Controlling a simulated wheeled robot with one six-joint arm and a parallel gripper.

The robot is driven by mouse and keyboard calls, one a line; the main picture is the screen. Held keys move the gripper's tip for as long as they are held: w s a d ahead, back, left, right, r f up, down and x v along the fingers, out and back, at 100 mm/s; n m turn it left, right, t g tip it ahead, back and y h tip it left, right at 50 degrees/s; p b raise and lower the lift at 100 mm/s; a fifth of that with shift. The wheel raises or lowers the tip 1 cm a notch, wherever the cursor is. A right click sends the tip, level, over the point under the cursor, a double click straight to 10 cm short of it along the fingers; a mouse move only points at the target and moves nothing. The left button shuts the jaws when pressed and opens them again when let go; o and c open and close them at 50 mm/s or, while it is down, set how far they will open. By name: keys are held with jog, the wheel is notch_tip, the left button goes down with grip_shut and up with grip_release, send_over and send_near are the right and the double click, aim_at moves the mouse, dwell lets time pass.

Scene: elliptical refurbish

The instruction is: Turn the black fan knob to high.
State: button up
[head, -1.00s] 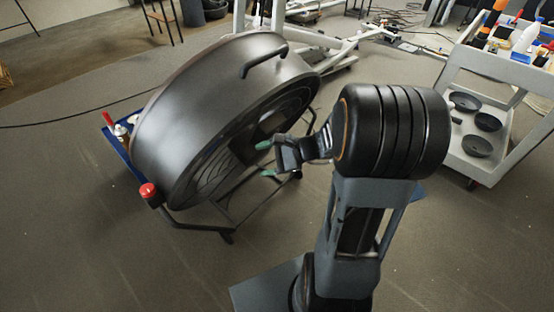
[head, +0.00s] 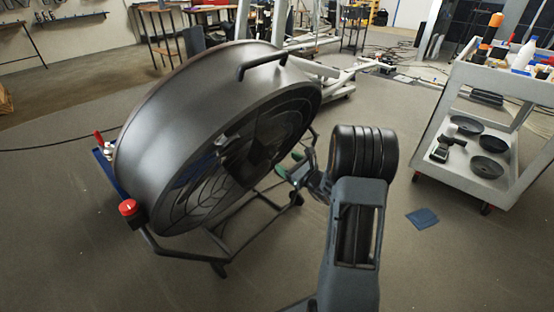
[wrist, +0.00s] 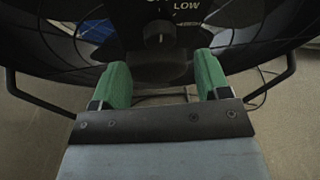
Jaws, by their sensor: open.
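The black fan knob (wrist: 158,35) is at the top middle of the wrist view, on the dark hub of the fan, beside printed white lettering where "LOW" is readable. The rest of the lettering is cut off or unclear. The large black drum fan (head: 190,110) stands tilted on its tube frame in the head view. My gripper (head: 288,165) is at the lower right of the fan's grille. In the wrist view my gripper (wrist: 160,85) shows two green fingers apart with nothing between them. The knob appears beyond the fingertips, between their lines, not touched.
A red-capped frame end (head: 128,208) sticks out at the fan's lower left. A grey cart (head: 470,180) with pans and bottles stands at the right. A blue cloth (head: 422,218) lies on the floor. White equipment stands behind the fan.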

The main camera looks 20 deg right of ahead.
aim_at(276, 155)
jog(key=shift+b+x, duration=0.5)
jog(key=shift+x, duration=2.35)
jog(key=c, duration=0.9)
